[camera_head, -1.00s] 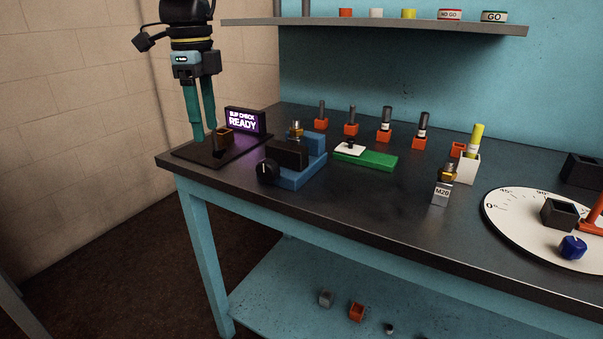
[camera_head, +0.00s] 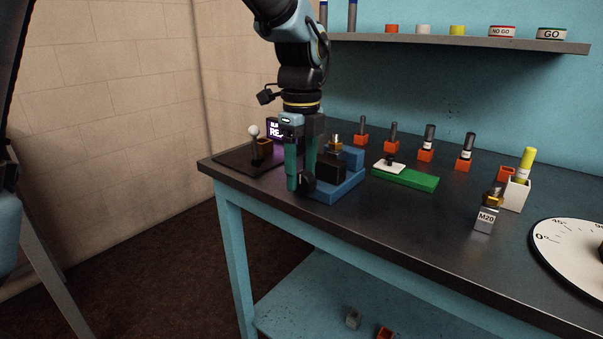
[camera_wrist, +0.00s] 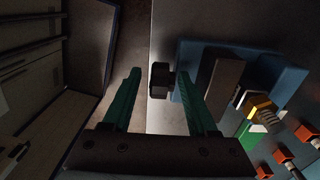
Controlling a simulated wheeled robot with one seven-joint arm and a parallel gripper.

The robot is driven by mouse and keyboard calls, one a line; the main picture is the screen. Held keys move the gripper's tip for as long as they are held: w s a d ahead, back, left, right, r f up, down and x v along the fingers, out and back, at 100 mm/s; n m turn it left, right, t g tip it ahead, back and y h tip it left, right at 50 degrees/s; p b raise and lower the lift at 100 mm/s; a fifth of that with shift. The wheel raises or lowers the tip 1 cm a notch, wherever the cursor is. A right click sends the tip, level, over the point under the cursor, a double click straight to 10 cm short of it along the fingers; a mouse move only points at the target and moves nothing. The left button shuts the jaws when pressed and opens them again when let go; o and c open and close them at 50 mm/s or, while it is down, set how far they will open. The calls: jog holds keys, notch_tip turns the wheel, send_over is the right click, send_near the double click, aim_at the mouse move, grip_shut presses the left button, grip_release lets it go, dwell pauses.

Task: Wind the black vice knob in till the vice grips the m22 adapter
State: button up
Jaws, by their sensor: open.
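The black vice knob (camera_head: 308,183) sits at the front left end of the blue vice (camera_head: 345,187), beside its dark jaw block (camera_head: 331,169). The brass m22 adapter (camera_head: 335,143) stands upright in the vice behind that block; whether the jaw touches it I cannot tell. My gripper (camera_head: 301,186) points down at the knob with green fingers. In the wrist view the knob (camera_wrist: 160,80) lies between the tips of my open gripper (camera_wrist: 159,71), with a gap on both sides. The adapter (camera_wrist: 262,108) shows right of the jaw block (camera_wrist: 225,86).
A dark base with a white-balled lever (camera_head: 254,132) and a lit sign (camera_head: 275,129) stand left and behind my gripper. A green block (camera_head: 408,179) lies right of the vice, with several orange-based posts behind. The front bench edge is close to the knob.

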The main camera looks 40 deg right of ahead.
jog(key=shift+f, duration=0.25)
grip_shut()
dwell(0.4)
